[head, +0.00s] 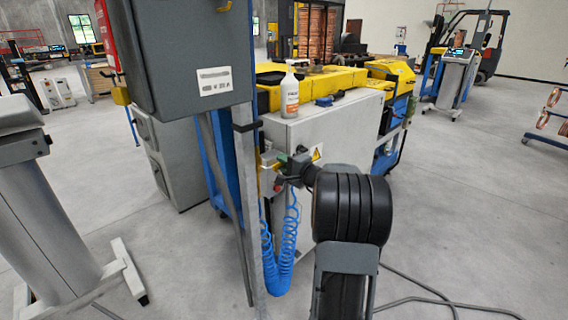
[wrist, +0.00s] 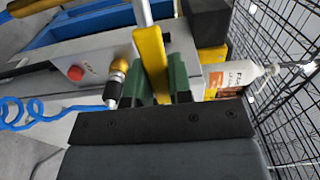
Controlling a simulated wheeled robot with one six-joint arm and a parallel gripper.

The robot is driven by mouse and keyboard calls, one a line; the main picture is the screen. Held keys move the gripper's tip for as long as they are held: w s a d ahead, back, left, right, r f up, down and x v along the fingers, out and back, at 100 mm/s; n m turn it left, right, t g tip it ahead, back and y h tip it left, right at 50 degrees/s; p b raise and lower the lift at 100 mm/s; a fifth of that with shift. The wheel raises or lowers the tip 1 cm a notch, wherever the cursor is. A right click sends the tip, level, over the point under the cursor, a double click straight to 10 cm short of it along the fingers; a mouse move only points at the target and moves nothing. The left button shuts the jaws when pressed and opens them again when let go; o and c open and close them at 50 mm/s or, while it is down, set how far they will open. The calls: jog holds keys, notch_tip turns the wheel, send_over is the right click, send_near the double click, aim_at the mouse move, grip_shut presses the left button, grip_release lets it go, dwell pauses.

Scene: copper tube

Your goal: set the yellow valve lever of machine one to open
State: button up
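The yellow valve lever (wrist: 150,58) stands between the two dark green fingertips of my gripper (wrist: 160,82) in the wrist view. The fingers lie close against both sides of it, and my gripper looks shut on it. A brass fitting with a black end (wrist: 117,82) sits just left of the lever. In the head view, my gripper (head: 281,166) is at the left end of the grey and yellow machine (head: 335,125). There the lever is small and partly hidden by my gripper, so its angle is hard to read.
A grey cabinet on a post (head: 190,50) stands close left of my gripper. Blue coiled hoses (head: 280,250) hang below. A spray bottle (head: 289,93) stands on the machine; the bottle (wrist: 230,78) also shows right of the fingers. A red button (wrist: 75,73) is at left. Cables lie on the floor.

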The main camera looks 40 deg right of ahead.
grip_shut()
